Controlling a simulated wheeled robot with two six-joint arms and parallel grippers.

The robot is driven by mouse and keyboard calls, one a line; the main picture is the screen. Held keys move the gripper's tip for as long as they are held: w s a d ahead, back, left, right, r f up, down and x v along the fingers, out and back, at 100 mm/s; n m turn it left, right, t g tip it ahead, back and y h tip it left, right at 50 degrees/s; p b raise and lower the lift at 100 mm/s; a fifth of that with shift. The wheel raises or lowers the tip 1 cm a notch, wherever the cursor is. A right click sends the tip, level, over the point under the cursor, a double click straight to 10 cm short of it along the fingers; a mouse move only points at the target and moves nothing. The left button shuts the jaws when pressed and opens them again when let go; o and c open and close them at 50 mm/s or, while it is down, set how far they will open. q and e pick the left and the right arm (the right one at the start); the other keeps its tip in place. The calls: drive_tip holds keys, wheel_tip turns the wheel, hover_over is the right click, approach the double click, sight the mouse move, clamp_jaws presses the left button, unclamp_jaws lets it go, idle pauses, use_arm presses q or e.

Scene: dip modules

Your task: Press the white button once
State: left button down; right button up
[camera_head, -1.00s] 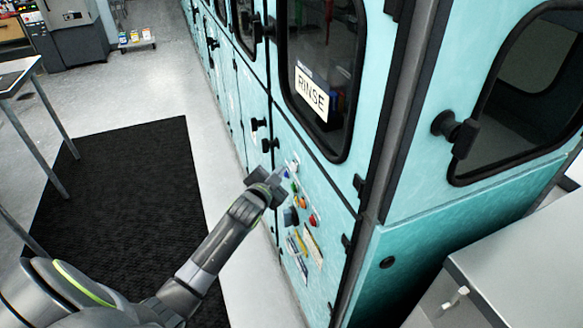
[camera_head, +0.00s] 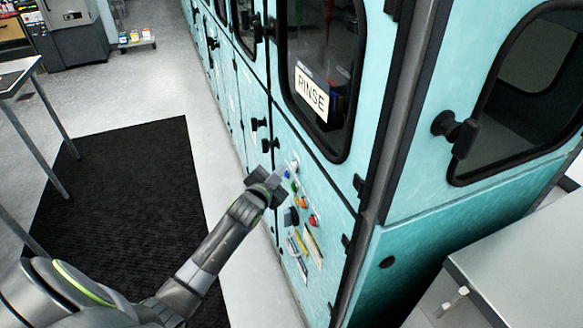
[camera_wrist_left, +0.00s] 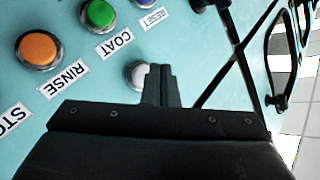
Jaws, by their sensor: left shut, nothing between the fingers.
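The white button (camera_wrist_left: 136,74) is a round knob on the teal panel. In the wrist view it sits just left of my left gripper's fingers, which hide part of its right side. In the head view the white button (camera_head: 294,163) shows small at the top of the button group, close to the fingertips. My left gripper (camera_head: 280,176) is shut and empty, pointing at the panel; its fingers also show in the left wrist view (camera_wrist_left: 161,84). I cannot tell whether the fingertips touch the button or the panel. My right gripper is not in view.
Other buttons are close by: blue (camera_wrist_left: 143,2), green (camera_wrist_left: 97,14) labelled COAT and orange (camera_wrist_left: 38,47) labelled RINSE. A red button (camera_head: 314,220) is lower on the panel. Black door latches (camera_head: 262,134) stick out left of the buttons. A black mat (camera_head: 125,200) covers the floor.

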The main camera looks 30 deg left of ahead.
use_arm(q)
drive_tip(key=shift+w+d, duration=0.1)
drive_tip(key=shift+w, duration=0.05)
drive_tip(key=shift+w+d, duration=0.2)
idle(0.4)
drive_tip(key=shift+w+d, duration=0.3)
idle(0.7)
drive_tip(key=shift+a+r, duration=0.1)
drive_tip(key=shift+s+a+p, duration=0.45)
drive_tip(key=shift+s, duration=0.15)
